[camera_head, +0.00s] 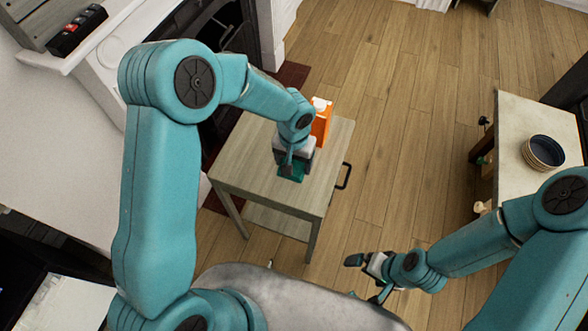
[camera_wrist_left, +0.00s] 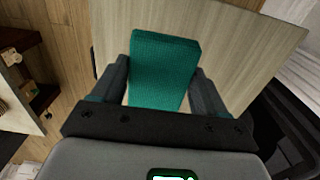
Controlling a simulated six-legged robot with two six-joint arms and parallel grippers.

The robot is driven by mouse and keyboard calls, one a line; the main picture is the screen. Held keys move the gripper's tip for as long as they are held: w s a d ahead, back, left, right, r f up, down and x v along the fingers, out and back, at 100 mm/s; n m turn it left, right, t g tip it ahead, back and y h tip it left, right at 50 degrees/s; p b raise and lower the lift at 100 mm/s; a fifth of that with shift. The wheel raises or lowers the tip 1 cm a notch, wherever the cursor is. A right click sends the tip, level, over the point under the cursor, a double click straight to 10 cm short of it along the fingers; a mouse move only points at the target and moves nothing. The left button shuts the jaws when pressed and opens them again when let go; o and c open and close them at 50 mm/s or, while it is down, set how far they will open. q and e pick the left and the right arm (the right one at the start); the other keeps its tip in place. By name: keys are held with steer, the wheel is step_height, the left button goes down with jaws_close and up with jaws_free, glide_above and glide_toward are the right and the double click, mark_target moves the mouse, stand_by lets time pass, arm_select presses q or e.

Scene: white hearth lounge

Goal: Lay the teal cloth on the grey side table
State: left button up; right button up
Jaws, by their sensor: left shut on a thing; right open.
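The teal cloth (camera_wrist_left: 162,72) is a folded, flat rectangle between the two fingers of my left gripper (camera_wrist_left: 163,88), which is shut on it. In the head view the cloth (camera_head: 291,171) shows just below the left gripper (camera_head: 290,160), over the top of the grey side table (camera_head: 245,170). I cannot tell whether the cloth touches the tabletop. The table also fills much of the left wrist view (camera_wrist_left: 240,50). My right gripper (camera_head: 371,272) is open and empty, over the floor to the right of the table.
An orange carton (camera_head: 321,122) with a white cap stands on the table behind the left gripper. A black handle (camera_head: 345,176) sticks out from the table's right side. A pale table (camera_head: 510,115) with stacked bowls (camera_head: 543,152) stands at right. Wooden floor lies between.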

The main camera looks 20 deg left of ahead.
mark_target(295, 169)
arm_select(q)
step_height(295, 169, down, 4)
steer(key=shift+d, duration=0.1)
step_height(295, 169, down, 3)
steer(key=shift+f, duration=0.2)
steer(key=shift+w+f, duration=0.15)
steer(key=shift+f, duration=0.05)
steer(key=shift+f, duration=0.1)
steer(key=o, duration=0.9)
steer(key=shift+o, duration=0.2)
